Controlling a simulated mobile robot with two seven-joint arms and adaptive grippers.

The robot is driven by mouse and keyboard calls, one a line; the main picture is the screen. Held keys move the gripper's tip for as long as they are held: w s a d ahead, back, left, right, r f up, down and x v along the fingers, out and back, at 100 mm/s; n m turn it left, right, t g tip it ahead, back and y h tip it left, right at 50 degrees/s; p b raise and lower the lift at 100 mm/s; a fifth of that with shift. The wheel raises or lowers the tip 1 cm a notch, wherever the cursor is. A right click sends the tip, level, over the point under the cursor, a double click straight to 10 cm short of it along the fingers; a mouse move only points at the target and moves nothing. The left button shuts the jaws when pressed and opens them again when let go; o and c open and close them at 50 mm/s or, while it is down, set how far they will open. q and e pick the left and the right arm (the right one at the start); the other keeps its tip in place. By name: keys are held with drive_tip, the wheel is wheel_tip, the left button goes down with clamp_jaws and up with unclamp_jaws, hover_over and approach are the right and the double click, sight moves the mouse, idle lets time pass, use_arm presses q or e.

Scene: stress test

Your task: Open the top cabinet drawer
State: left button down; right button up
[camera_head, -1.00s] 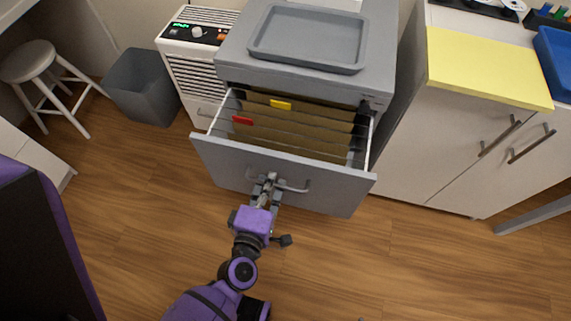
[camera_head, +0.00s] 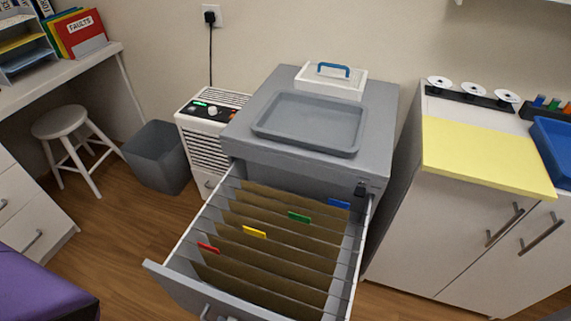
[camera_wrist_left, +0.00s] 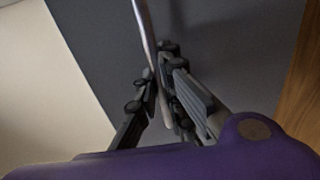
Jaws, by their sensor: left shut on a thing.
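The grey cabinet (camera_head: 378,125) stands against the wall. Its top drawer (camera_head: 168,283) is pulled far out, showing brown hanging folders (camera_head: 270,262) with red, yellow, green and blue tabs. Part of the drawer handle (camera_head: 206,312) shows at the bottom edge of the head view; the rest is cut off. In the left wrist view, my left gripper (camera_wrist_left: 165,88) is shut on the metal handle bar (camera_wrist_left: 143,28), in front of the dark grey drawer front. My right gripper is in neither view.
A grey tray (camera_head: 310,148) and a white box with a blue handle (camera_head: 330,88) are on the cabinet top. A white heater-like unit (camera_head: 205,145), a grey bin (camera_head: 160,178) and a stool (camera_head: 68,122) stand left. A white cupboard (camera_head: 440,215) with a yellow top is right.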

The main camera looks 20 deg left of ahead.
use_arm(q)
drive_tip(key=shift+s, duration=0.15)
drive_tip(key=c, duration=2.1)
unclamp_jaws()
drive_tip(key=v, duration=1.2)
